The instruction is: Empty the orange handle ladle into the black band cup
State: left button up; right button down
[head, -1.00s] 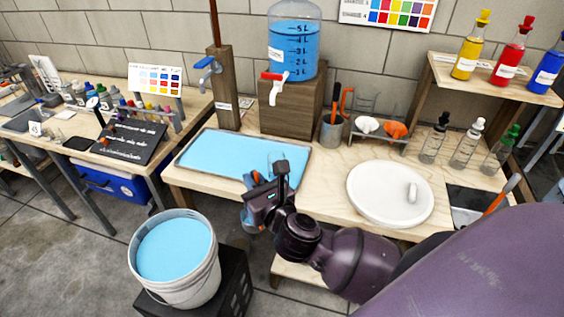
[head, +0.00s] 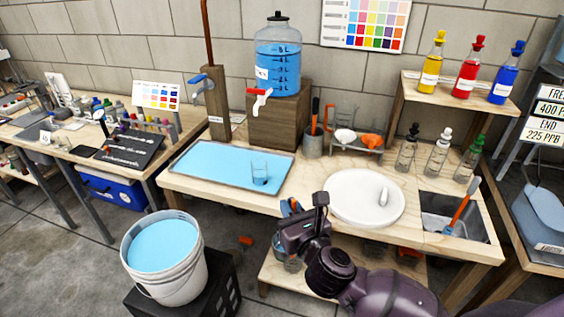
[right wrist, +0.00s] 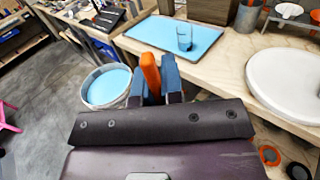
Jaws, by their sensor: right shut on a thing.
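My right gripper (head: 290,208) is in front of the bench edge, between the blue tray and the white round lid. In the right wrist view its blue fingers (right wrist: 155,80) are shut on an upright orange handle (right wrist: 150,74), which looks like the ladle's. The ladle's bowl is hidden, so I cannot tell whether it holds liquid. A clear cup (head: 259,173) stands upright on the blue-filled tray (head: 215,163), apart from the gripper; it also shows in the right wrist view (right wrist: 184,38). I cannot make out a black band on it. My left gripper is not in view.
A white bucket of blue liquid (head: 190,275) stands low at the left. A blue dispenser (head: 278,60) on a wooden block stands behind. A sink (head: 435,205) is at the right.

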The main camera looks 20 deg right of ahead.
aim_at(259, 164)
jog(key=z, duration=0.9)
jog(key=i+j, duration=0.1)
jog(key=j, duration=0.35)
jog(key=i+j, duration=0.1)
jog(key=j, duration=0.35)
jog(key=i+j, duration=0.15)
jog(key=j, duration=0.3)
jog(key=i+j+z, duration=0.1)
jog(key=j, duration=0.35)
